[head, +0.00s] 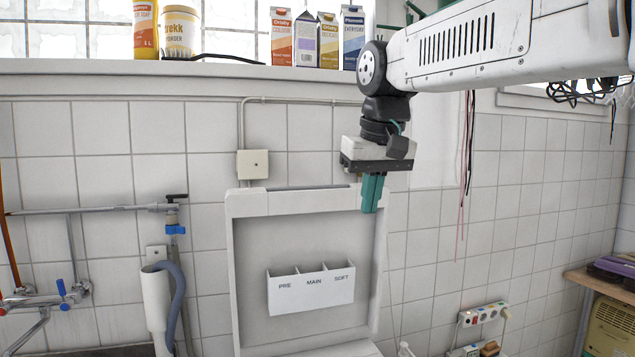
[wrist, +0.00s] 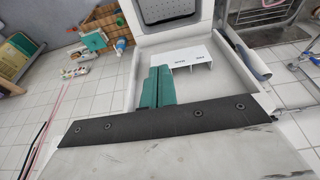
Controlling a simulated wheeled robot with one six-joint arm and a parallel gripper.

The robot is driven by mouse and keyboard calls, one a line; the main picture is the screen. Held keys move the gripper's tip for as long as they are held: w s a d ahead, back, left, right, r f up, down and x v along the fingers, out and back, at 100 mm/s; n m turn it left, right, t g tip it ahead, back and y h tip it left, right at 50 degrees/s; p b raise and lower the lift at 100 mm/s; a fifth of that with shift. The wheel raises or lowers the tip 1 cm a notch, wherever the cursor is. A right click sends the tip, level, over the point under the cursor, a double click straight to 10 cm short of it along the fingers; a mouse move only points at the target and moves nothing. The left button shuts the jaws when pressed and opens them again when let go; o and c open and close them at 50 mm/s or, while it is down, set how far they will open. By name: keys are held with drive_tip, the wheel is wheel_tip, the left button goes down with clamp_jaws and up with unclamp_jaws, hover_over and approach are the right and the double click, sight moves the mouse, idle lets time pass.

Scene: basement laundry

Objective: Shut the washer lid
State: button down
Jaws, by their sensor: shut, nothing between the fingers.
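The washer lid (head: 308,232) stands raised, close to upright, in front of the tiled wall in the head view. Its inner side faces me and carries a white three-part dispenser marked PRE, MAIN and SOFT (head: 311,291). My gripper (head: 371,194) points down at the lid's upper right corner, its green fingers together. I cannot tell whether they touch the lid. In the wrist view the shut fingers (wrist: 157,87) overlap the lid's frame (wrist: 128,75), with the dispenser (wrist: 190,58) beyond them. The washer's body is mostly out of the head view.
A window ledge (head: 200,70) with several cartons (head: 304,40) and soap containers runs above. A pipe with a tap (head: 172,205) and a grey hose (head: 176,290) are on the left. Loose wires (head: 466,150) hang at the right, above a socket strip (head: 483,315).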

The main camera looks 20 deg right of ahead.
drive_tip(key=w+a+r+t, duration=0.1)
drive_tip(key=w+r, duration=0.4)
drive_tip(key=w, duration=0.3)
drive_tip(key=w+a+r, duration=0.1)
drive_tip(key=w+r, duration=0.3)
drive_tip(key=w, duration=0.4)
hover_over(322, 209)
drive_tip(key=w, duration=0.1)
drive_tip(key=shift+t, duration=0.3)
wheel_tip(322, 209, down, 8)
drive_tip(key=shift+d+f, duration=0.15)
drive_tip(key=shift+f, duration=0.05)
drive_tip(key=shift+w+f, duration=0.1)
drive_tip(key=shift+f, duration=0.1)
